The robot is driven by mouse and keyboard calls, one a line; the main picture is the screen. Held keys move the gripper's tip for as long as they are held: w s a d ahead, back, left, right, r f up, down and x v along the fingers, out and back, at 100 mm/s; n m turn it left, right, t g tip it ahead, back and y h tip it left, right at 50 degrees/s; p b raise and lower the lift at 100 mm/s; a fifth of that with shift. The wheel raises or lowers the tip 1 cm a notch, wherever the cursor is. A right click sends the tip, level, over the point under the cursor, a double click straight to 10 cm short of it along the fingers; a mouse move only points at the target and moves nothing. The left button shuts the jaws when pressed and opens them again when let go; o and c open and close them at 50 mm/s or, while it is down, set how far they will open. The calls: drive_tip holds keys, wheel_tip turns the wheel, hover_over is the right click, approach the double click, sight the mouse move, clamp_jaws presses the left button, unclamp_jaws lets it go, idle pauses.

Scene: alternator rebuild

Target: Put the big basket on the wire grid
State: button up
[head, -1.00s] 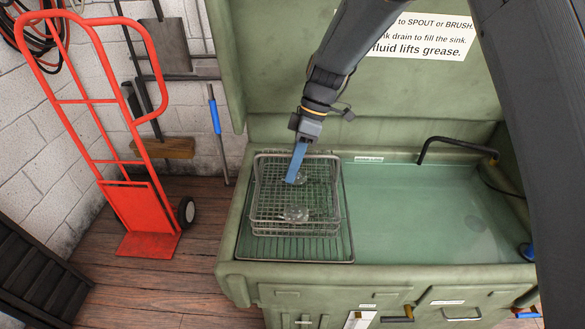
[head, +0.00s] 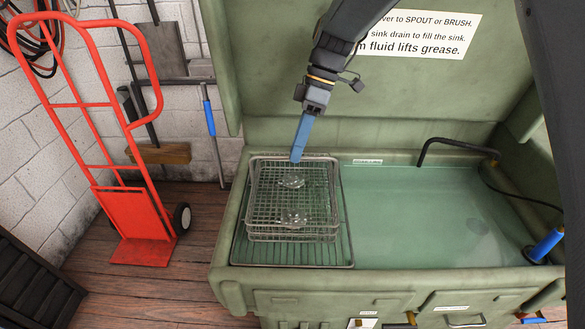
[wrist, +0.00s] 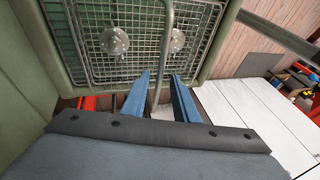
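The big basket (head: 290,237), a wire mesh basket with two round shiny parts in it, sits on the wire grid (head: 245,255) at the left of the sink. The grid's bars show in front of and left of the basket. My gripper (head: 297,158) has its blue fingers at the basket's back edge. In the wrist view my gripper (wrist: 160,78) has its fingers apart, and the basket's grey handle bar (wrist: 166,30) runs between them in the picture with gaps on both sides. Whether the bar is level with the fingertips or beyond them, I cannot tell.
The green parts washer (head: 430,280) holds a sink of greenish fluid (head: 400,215) right of the grid. A black spout (head: 455,142) stands at the back and a blue-handled item (head: 546,244) at the right. A red hand truck (head: 140,210) stands left on the floor.

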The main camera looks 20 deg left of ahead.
drive_tip(key=shift+b+v, duration=0.65)
drive_tip(key=shift+v, duration=1.95)
drive_tip(key=s+d+f+m+t, duration=0.1)
drive_tip(key=d+f+m, duration=0.1)
drive_tip(key=d+m, duration=0.35)
drive_tip(key=d+f+m+t+h, duration=0.1)
drive_tip(key=d+f+m, duration=0.1)
drive_tip(key=d, duration=0.7)
drive_tip(key=s+d+f+m+t, duration=0.1)
drive_tip(key=d+f+m, duration=0.1)
drive_tip(key=d+m, duration=0.35)
drive_tip(key=s+d+f+m+t, duration=0.1)
drive_tip(key=s+d+f+m, duration=0.1)
drive_tip(key=s+d+m, duration=0.2)
drive_tip(key=s+d+f+m+t+h, duration=0.1)
drive_tip(key=s+d+f+m, duration=0.2)
drive_tip(key=s+d, duration=0.5)
drive_tip(key=d+m, duration=0.1)
drive_tip(key=d, duration=0.4)
